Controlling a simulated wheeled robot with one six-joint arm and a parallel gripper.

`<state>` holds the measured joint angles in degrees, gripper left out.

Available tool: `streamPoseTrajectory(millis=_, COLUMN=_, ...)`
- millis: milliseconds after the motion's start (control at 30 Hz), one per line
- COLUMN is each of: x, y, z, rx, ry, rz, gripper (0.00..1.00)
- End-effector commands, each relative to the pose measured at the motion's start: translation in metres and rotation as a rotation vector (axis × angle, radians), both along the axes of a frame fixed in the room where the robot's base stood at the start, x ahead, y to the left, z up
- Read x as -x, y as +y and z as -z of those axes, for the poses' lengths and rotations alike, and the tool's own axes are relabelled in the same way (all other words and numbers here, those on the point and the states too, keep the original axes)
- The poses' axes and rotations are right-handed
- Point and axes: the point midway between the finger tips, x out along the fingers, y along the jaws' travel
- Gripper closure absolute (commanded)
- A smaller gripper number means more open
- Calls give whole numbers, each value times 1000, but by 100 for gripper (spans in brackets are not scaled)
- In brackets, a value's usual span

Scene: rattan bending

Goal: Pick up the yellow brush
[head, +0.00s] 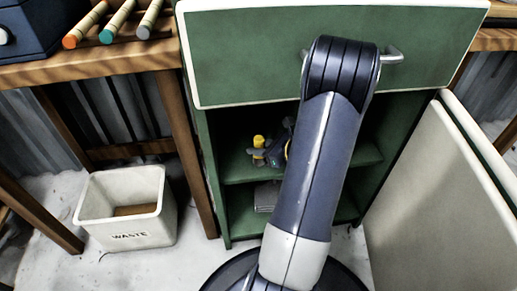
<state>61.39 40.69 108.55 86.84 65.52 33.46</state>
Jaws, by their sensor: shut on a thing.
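My arm reaches over the green cabinet and hides part of its inside. My gripper (259,153) shows to the left of the arm, in the cabinet's open upper compartment. It is shut on a small yellow thing, which looks like the yellow brush (258,141). The yellow end stands up above the fingers. The rest of the brush is hidden or too small to make out.
The green cabinet (240,60) has a closed drawer above open shelves. A grey object (266,196) lies on the lower level. An open pale door or panel (430,190) stands at right. A white waste bin (125,207) stands on the floor at left, below a wooden bench (100,65).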

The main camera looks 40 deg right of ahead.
Motion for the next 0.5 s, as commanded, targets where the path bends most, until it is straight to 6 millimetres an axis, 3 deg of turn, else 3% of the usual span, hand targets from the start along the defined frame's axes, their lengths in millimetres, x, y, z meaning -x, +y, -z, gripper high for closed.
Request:
streamPoseTrajectory(millis=167, x=1, y=1, z=-12, rx=-1, ry=5, rz=0, gripper=95)
streamPoseTrajectory(millis=367, x=1, y=0, z=-40, rx=1, ry=2, rz=0, gripper=95)
streamPoseTrajectory(millis=500, x=26, y=-9, z=-35, rx=-4, ry=3, rz=6, gripper=95)
